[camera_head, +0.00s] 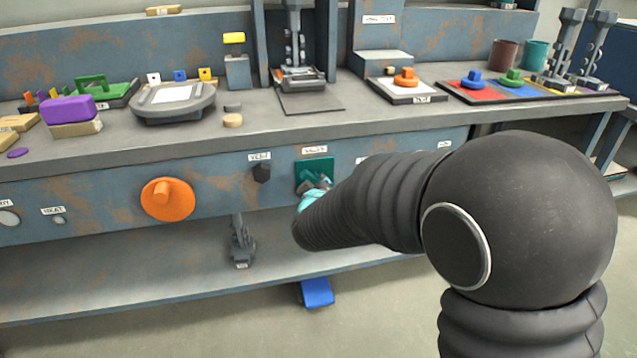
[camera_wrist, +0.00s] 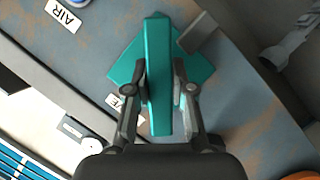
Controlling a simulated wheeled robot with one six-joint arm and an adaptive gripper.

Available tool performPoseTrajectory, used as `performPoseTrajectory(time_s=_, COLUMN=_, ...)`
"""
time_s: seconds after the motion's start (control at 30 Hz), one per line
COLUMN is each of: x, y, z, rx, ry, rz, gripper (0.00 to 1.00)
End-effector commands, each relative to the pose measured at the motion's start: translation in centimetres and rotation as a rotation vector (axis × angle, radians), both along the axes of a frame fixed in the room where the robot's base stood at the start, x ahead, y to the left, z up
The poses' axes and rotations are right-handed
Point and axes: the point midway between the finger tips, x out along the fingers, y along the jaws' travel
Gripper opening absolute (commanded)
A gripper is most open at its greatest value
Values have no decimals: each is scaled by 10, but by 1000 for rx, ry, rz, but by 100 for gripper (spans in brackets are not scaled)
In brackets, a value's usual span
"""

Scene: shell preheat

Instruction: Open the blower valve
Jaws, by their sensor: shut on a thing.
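A teal valve handle (camera_wrist: 158,45) stands out from a teal plate (camera_head: 318,168) on the blue front panel of the bench. The plate also shows in the wrist view (camera_wrist: 122,75), turned at an angle there. The handle is a long straight bar that runs up and down in the wrist view. My gripper (camera_wrist: 161,88) is shut on the handle, one finger on each side of it. In the head view my dark arm hides most of the gripper and the handle. The label above the plate is too small to read surely.
A grey block (camera_wrist: 198,33) sits at the plate's edge, close to the handle. Left of the plate are a dark knob (camera_head: 261,173) and a large orange knob (camera_head: 168,199). Below are a shelf (camera_head: 130,277) and a blue pedal (camera_head: 317,292).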

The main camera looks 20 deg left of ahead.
Motion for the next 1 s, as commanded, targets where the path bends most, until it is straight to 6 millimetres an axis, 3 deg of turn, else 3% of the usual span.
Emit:
performPoseTrajectory(time_s=0.6, x=0, y=-1, z=-8, rx=479, ry=291, rz=0, gripper=0)
performPoseTrajectory(time_s=1.0, x=0, y=0, z=-5, rx=630, ry=388, rz=0, gripper=0)
